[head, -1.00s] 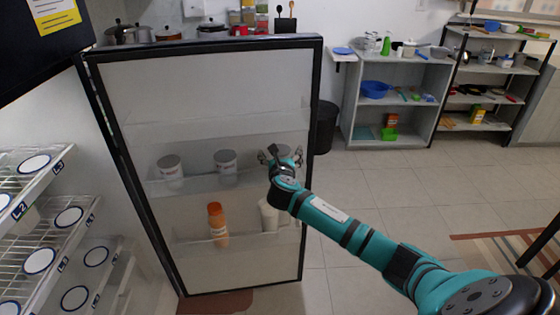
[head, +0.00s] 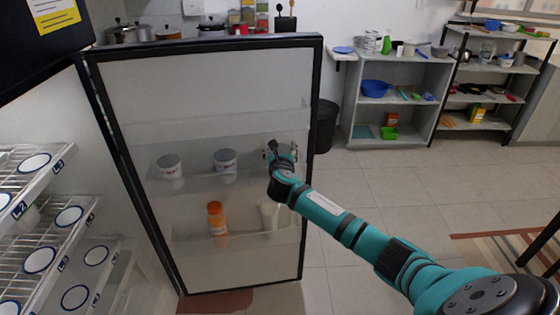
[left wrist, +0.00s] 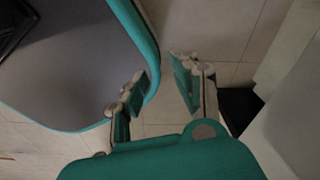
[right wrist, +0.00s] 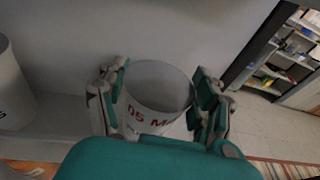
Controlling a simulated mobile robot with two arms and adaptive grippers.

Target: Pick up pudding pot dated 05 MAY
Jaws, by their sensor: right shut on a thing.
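A white pot with red lettering that reads "05 M", the rest covered, shows in the right wrist view (right wrist: 157,98). It stands upright between the fingers of my right gripper (right wrist: 160,82), which is shut on it. In the head view my right gripper (head: 281,152) is at the right end of the door's upper shelf and mostly hides this pot. My left gripper (left wrist: 160,72) is open and empty in the left wrist view, above the floor. It does not show in the head view.
The open fridge door (head: 210,85) has two more pots, a left one (head: 170,167) and a middle one (head: 225,160), on its upper shelf. An orange bottle (head: 217,217) and a white cup (head: 269,214) stand below. Wire racks (head: 75,240) are at left.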

